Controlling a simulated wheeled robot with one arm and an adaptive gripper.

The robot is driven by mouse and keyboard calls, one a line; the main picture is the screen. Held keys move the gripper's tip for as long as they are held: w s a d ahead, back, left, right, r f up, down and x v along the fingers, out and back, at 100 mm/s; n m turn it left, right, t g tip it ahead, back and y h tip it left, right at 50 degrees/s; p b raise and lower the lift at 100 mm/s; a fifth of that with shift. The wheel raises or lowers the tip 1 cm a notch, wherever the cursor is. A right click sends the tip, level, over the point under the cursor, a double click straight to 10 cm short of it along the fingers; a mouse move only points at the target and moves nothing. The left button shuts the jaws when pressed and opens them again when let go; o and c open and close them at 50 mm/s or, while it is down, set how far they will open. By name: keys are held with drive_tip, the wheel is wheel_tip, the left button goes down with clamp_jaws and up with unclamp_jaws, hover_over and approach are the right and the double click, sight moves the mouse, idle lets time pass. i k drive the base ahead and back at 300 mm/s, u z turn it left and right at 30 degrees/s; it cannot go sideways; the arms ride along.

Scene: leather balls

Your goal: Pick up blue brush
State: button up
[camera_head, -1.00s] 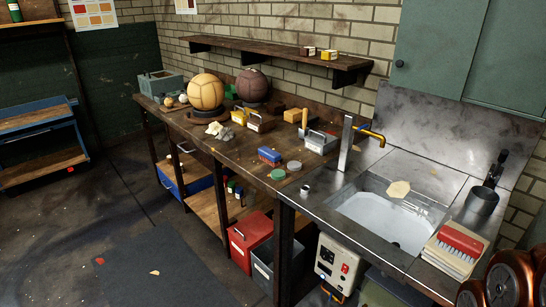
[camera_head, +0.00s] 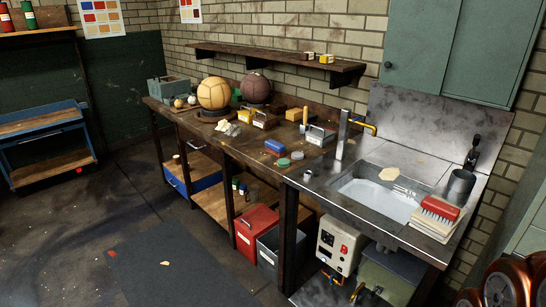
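The blue brush (camera_head: 275,146) is a small blue-topped block near the middle of the long wooden workbench (camera_head: 225,150). It lies left of the sink, just behind two small round tins, a green one (camera_head: 283,163) and a paler one (camera_head: 297,156). Its bristles are too small to make out. My gripper is not in view. Rounded copper-coloured parts at the bottom right corner appear to belong to my arm.
A metal sink (camera_head: 410,180) adjoins the bench at right, with a red-topped brush (camera_head: 440,208) on its edge. Two balls, a tan one (camera_head: 214,93) and a dark one (camera_head: 256,88), stand farther back. Red (camera_head: 256,229) and grey bins sit below. Floor at left is open.

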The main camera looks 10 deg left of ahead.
sight(274, 148)
drive_tip(key=u, duration=0.7)
drive_tip(key=i, duration=0.45)
drive_tip(key=u, duration=1.05)
drive_tip(key=i, duration=2.4)
drive_tip(key=z, duration=0.95)
